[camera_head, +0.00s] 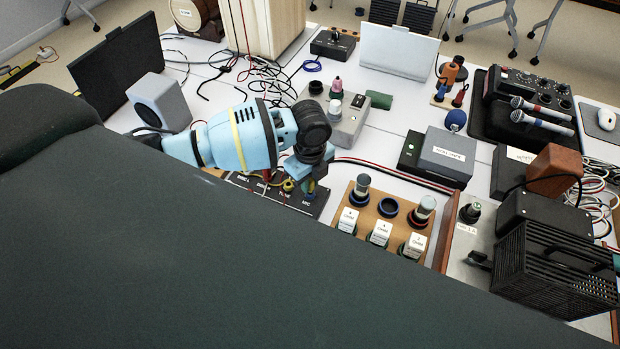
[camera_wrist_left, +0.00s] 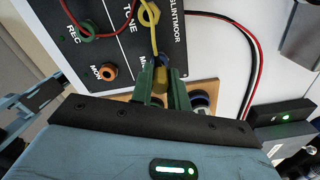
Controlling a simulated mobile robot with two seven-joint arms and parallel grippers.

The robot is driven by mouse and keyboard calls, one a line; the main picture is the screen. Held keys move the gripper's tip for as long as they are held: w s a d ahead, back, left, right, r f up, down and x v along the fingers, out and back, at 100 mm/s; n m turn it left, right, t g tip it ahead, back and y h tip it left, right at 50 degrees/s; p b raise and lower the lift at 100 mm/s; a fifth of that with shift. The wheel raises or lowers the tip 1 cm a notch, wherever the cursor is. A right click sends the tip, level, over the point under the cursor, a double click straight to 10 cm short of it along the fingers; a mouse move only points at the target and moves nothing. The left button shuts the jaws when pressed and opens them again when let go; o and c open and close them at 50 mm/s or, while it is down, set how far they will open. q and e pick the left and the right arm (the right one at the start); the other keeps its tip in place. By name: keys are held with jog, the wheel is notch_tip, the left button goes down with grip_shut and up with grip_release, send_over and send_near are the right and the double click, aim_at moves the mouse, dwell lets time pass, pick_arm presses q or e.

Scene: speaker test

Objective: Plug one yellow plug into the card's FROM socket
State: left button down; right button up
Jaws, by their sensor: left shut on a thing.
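A black panel (camera_wrist_left: 105,45) with labelled sockets and the word GLINTMOOR fills the upper left of the left wrist view. It shows partly behind my left arm in the head view (camera_head: 310,205). My left gripper (camera_wrist_left: 161,88) is shut on a yellow plug (camera_wrist_left: 160,86) at the panel's edge, near a socket whose label is partly covered. I cannot tell whether the held plug is in a socket. I cannot read a FROM label or make out a card.
A wooden board (camera_head: 372,240) with small jars and white labelled blocks stands right of the panel. A red and black cable (camera_wrist_left: 256,55) runs beside it. A grey box (camera_head: 447,155), a black cage (camera_head: 560,272) and tangled cables (camera_head: 262,75) crowd the table.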

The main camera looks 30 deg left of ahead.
pick_arm(q)
jog(key=shift+s+f, duration=0.1)
jog(key=shift+f, duration=0.7)
pick_arm(e)
jog(key=shift+s+f, duration=0.3)
jog(key=shift+f, duration=0.05)
pick_arm(q)
jog(key=c, duration=1.3)
grip_release()
jog(key=shift+r, duration=0.15)
jog(key=shift+r+p, duration=0.35)
jog(key=shift+r, duration=3.35)
pick_arm(e)
jog(key=shift+w+r, duration=0.8)
jog(key=shift+r, duration=0.15)
jog(key=shift+f, duration=0.1)
